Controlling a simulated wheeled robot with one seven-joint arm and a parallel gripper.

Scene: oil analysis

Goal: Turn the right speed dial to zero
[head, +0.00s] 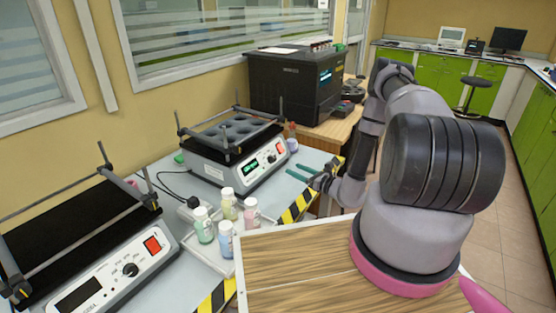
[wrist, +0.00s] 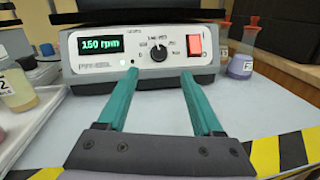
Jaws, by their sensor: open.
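The right shaker (head: 213,168) stands on the far part of the grey bench, with a rack of round holders on top. In the wrist view its front panel (wrist: 116,62) shows a lit green display (wrist: 107,44) reading 150 rpm. The round black speed dial (wrist: 158,53) sits between the display and a lit red switch (wrist: 195,40). The dial also shows in the head view (head: 271,158). My gripper (wrist: 160,74) is open and empty, its two teal fingers pointing at the panel. The fingertips appear just short of it and below the dial, one on either side.
A second shaker (head: 98,268) stands at the near left, its display dark. A tray (head: 196,246) with several capped bottles (head: 204,225) lies left of my gripper. A flask (wrist: 241,64) stands right of the shaker. Yellow-black tape (wrist: 292,150) marks the bench edge.

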